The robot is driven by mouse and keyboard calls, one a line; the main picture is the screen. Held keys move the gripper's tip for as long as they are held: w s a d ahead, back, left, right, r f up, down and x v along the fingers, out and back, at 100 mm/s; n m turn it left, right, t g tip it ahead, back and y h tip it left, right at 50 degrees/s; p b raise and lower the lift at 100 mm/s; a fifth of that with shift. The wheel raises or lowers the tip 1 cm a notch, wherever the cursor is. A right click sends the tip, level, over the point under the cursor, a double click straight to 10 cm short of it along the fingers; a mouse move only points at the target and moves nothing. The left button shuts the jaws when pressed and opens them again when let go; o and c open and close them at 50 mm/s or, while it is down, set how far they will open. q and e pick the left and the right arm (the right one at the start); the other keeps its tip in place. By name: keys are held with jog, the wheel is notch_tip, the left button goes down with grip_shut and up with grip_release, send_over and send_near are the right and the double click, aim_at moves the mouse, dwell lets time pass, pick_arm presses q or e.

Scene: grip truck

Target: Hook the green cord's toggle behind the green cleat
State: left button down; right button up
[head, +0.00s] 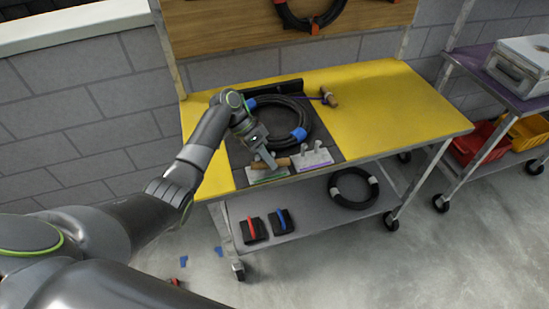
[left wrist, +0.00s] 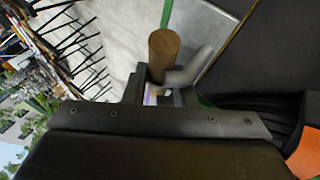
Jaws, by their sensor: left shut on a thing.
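The green cleat (head: 266,176) is a pale plate with a green edge at the front of the yellow table. My left gripper (head: 268,162) is right over it, shut on the wooden toggle (head: 285,162). In the left wrist view the toggle (left wrist: 165,50) stands out beyond the fingers (left wrist: 160,93), close beside a grey cleat horn (left wrist: 190,72). I cannot tell whether they touch or whether the toggle is behind the horn. The green cord is mostly hidden. My right gripper is not in view.
The purple cleat (head: 315,158) stands just right of it. A black cable coil (head: 303,112) with blue tape lies behind on a dark mat, and another wooden toggle (head: 329,98) lies at the back. The table's right side (head: 405,110) is clear.

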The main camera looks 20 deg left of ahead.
pick_arm(q)
jog(key=shift+s+a+f+y, duration=0.15)
jog(key=shift+a+f, duration=0.1)
jog(key=shift+a, duration=0.4)
jog(key=shift+a+f+y, duration=0.15)
jog(key=shift+a+f, duration=0.1)
jog(key=shift+a, duration=0.35)
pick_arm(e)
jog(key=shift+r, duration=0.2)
pick_arm(q)
jog(key=c, duration=1.2)
grip_release()
jog(key=shift+c, duration=0.2)
jog(key=shift+o, duration=0.7)
jog(key=w+r, duration=0.1)
jog(key=a+r, duration=0.1)
jog(key=r, duration=0.1)
jog(key=shift+w, duration=0.4)
jog(key=s+p+v, duration=0.1)
jog(key=p+v, duration=0.1)
jog(key=v, duration=1.1)
jog(key=shift+r, duration=0.55)
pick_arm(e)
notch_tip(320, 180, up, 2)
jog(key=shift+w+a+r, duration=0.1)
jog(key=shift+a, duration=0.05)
